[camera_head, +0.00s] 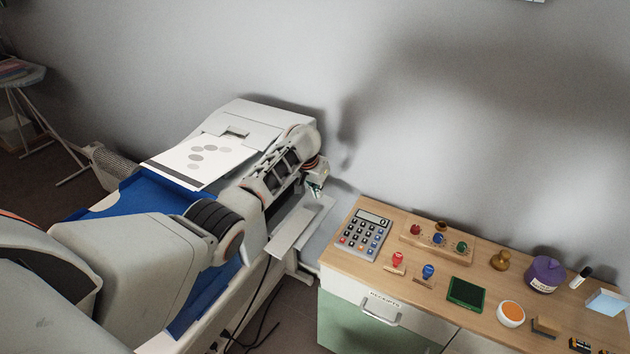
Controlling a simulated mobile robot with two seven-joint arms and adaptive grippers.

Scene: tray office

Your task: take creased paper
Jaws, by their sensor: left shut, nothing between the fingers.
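A white sheet of paper (185,166) with several grey round spots and a dark band along its near edge lies on the white printer-like machine (262,112) at center left. I cannot make out a crease in it from here. My left arm reaches in from the left across the near side of the machine. My left gripper (316,190) is shut and empty, to the right of the sheet and apart from it, near the machine's right end. My right gripper is not in view.
A wooden-topped cabinet (340,258) stands at the right, holding a calculator (364,234), a stamp rack (426,246), loose stamps, a green pad (466,293) and a purple pot (543,274). Dark cables (262,300) hang below the machine. A wall closes off the back.

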